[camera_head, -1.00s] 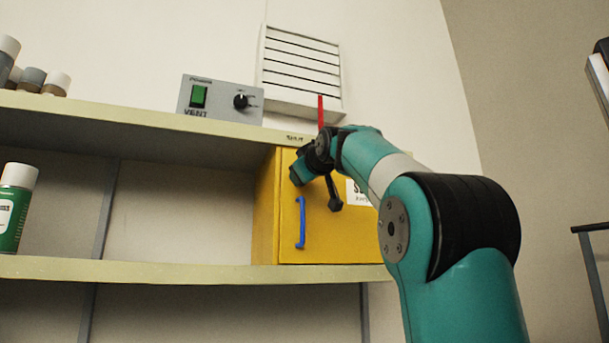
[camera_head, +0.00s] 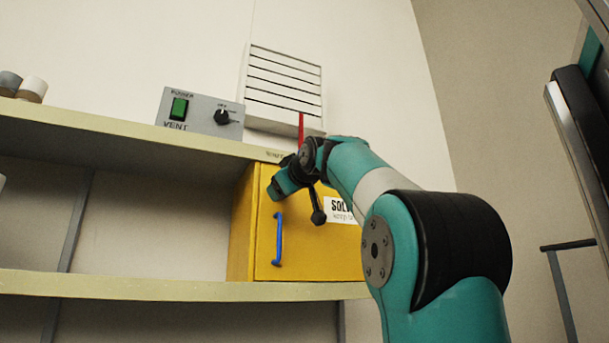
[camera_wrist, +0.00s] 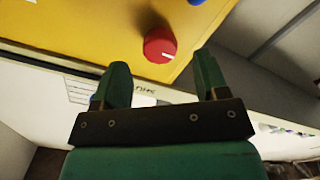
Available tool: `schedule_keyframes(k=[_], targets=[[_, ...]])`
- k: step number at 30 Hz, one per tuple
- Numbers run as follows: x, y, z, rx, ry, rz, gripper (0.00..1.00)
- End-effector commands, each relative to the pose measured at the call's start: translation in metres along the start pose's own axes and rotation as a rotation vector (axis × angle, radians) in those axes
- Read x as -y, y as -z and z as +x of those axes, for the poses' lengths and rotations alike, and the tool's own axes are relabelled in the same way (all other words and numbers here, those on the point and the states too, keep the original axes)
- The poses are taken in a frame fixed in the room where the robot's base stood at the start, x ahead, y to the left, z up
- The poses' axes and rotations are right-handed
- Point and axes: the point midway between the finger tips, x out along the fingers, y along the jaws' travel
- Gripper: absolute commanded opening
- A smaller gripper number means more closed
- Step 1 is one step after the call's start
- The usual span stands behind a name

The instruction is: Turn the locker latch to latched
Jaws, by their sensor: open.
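A yellow locker (camera_head: 310,253) with a blue handle (camera_head: 278,240) stands on the shelf in the head view. The wrist view shows its yellow front (camera_wrist: 90,28) close up. My gripper (camera_wrist: 162,60) is open and empty. The knob shows just beyond and between its fingertips, apparently not gripped. The exact gap to the knob cannot be told.
A grey panel (camera_head: 200,126) with a green switch and black dial stands on the upper shelf (camera_head: 90,128), left of a wall vent (camera_head: 284,80). The lower shelf (camera_head: 120,287) runs under the locker. A dark frame (camera_head: 575,150) stands at far right.

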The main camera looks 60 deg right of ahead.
Motion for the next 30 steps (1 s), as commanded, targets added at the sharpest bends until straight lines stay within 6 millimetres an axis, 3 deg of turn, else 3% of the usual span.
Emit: schedule_keyframes(k=[6, 11, 18, 30], targets=[[0.0, -0.003, -0.059, 0.0, -0.009, -0.002, 0.67], [-0.002, -0.001, -0.092, 0.004, -0.009, -0.003, 0.67], [-0.003, -0.001, -0.12, 0.001, -0.01, -0.001, 0.67], [-0.001, 0.0, -0.142, -0.003, -0.006, -0.002, 0.67]])
